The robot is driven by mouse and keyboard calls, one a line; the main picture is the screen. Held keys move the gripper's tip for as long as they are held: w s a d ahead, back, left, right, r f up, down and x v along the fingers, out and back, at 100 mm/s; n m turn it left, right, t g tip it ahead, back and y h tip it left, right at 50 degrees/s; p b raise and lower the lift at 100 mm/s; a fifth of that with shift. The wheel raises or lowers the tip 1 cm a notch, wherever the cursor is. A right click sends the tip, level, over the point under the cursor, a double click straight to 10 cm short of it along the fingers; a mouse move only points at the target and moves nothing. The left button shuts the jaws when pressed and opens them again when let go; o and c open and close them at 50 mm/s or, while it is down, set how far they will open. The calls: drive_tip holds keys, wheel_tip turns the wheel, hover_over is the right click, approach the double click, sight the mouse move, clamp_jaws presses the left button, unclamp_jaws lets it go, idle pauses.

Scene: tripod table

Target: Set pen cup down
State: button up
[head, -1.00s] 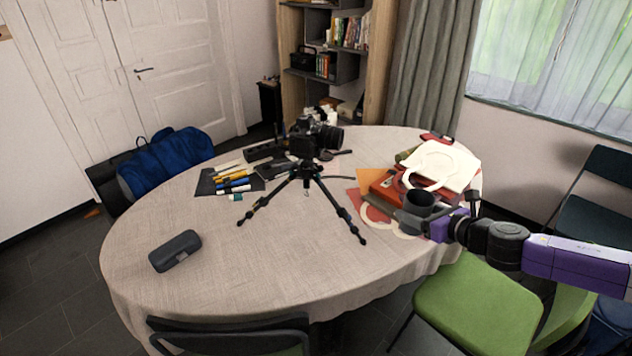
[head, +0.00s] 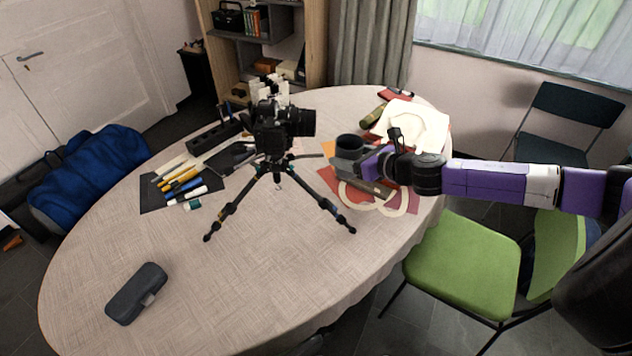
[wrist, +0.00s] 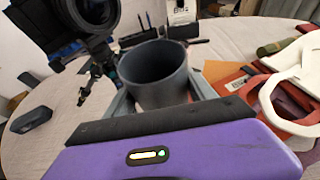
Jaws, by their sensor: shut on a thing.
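The pen cup (head: 348,146) is a dark grey, empty, open-topped cylinder and is upright. My gripper (head: 352,162) is shut on it from the right, above the coloured sheets on the right half of the table. In the wrist view the cup (wrist: 156,88) sits between the two grey fingers. Its base is hidden there, and I cannot tell whether it touches anything below. The round table (head: 240,260) has a pale woven cloth. A black camera on a tripod (head: 277,130) stands just left of the cup.
White ring-shaped pieces (head: 412,122) and red and orange sheets (head: 324,176) lie around the cup. Pens on a dark mat (head: 178,184) lie at the left, and a dark case (head: 136,292) at the front left. The front middle is clear. A green chair (head: 460,262) stands at the right.

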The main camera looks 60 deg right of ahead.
wheel_tip(320, 180, down, 18)
drive_tip(key=shift+r+b, duration=0.1)
drive_tip(key=shift+b, duration=0.35)
drive_tip(key=o, duration=1.1)
drive_tip(key=shift+f, duration=0.2)
drive_tip(key=shift+o, duration=0.6)
drive_tip(key=shift+a, duration=0.1)
drive_tip(key=shift+r, duration=0.1)
